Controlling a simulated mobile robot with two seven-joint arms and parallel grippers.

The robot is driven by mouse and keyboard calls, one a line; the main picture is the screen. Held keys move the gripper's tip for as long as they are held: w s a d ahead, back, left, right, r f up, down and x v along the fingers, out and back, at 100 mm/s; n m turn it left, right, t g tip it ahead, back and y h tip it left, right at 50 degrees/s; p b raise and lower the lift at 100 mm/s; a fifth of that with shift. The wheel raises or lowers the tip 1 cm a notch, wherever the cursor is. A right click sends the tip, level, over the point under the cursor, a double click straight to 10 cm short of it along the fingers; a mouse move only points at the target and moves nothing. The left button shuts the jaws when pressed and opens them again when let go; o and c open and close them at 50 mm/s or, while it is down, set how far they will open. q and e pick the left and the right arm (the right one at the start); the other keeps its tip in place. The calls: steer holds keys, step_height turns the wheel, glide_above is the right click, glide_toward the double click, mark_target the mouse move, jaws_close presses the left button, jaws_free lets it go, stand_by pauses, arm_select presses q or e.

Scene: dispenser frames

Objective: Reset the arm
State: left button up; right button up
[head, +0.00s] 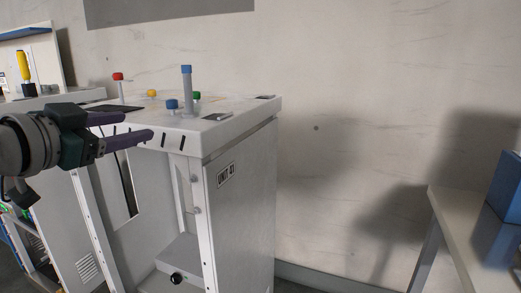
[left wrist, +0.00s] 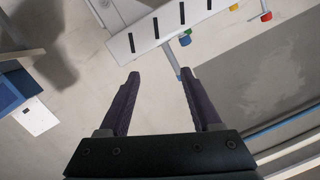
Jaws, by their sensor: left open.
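My left gripper (head: 148,127) comes in from the left in the head view, at about the height of the top of the white dispenser cabinet (head: 240,195) and in front of it. Its two dark purple fingers are apart with nothing between them. In the left wrist view the open fingers (left wrist: 162,78) also show empty, with part of the cabinet top (left wrist: 150,36) beyond them. My right gripper does not show in either view.
On the cabinet stand a tall blue-capped post (head: 187,90), a short blue-capped one (head: 172,107) and red, yellow and green caps. A white table (head: 455,215) with a blue box (head: 506,190) stands at right. Floor between cabinet and table looks clear.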

arm_select(q)
steer(key=s+d+f+g, duration=0.6)
steer(key=s+d+f, duration=0.2)
steer(key=s+f, duration=0.45)
steer(key=s+a+f+n+g+y+p, duration=0.1)
steer(key=s+a+f+n+g+y, duration=0.15)
steer(key=s, duration=0.95)
steer(key=s+a+f+n+g+y+p, duration=0.15)
steer(key=s+n+g, duration=0.25)
steer(key=s, duration=0.7)
step_height(320, 180, up, 39)
steer(key=p, duration=3.7)
steer(key=shift+a+f+y, duration=0.15)
steer(key=shift+a+y, duration=0.15)
steer(key=shift+a, duration=0.05)
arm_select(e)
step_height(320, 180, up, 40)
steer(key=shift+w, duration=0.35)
arm_select(q)
steer(key=shift+m+t, duration=0.25)
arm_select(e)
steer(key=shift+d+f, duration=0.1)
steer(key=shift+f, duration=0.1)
arm_select(q)
steer(key=shift+s, duration=0.1)
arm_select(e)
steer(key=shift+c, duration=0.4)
